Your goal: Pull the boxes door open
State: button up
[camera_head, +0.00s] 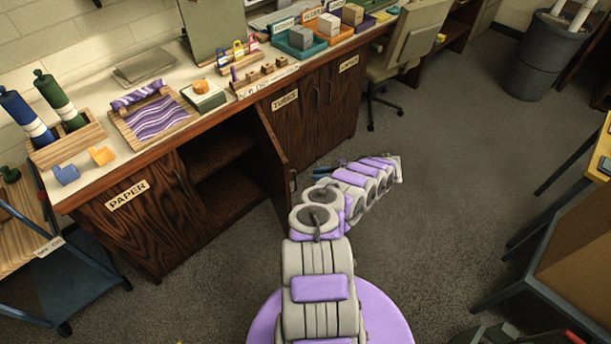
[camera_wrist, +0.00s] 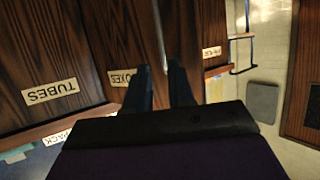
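The boxes door (camera_head: 268,145) stands swung out from the cabinet, seen almost edge-on, with a dark opening to its left. Its handle (camera_head: 293,181) is near the free edge. In the wrist view the door's label (camera_wrist: 122,77) is partly covered by a finger, and a thin metal bar (camera_wrist: 159,35), seemingly the handle, runs down toward the space between the fingertips. My gripper (camera_head: 316,173) is just right of the handle. In the wrist view my gripper's (camera_wrist: 160,70) dark fingers are apart, with a gap wider than the bar. I cannot tell whether they touch it.
The open compartment (camera_head: 222,165) shows a shelf inside. The paper door (camera_head: 150,215) and tubes door (camera_head: 297,115) are shut on either side. A blue cart (camera_head: 75,285) stands at lower left, a chair (camera_head: 408,45) behind. Carpet (camera_head: 440,150) to the right is clear.

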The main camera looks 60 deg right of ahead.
jog(key=v, duration=0.7)
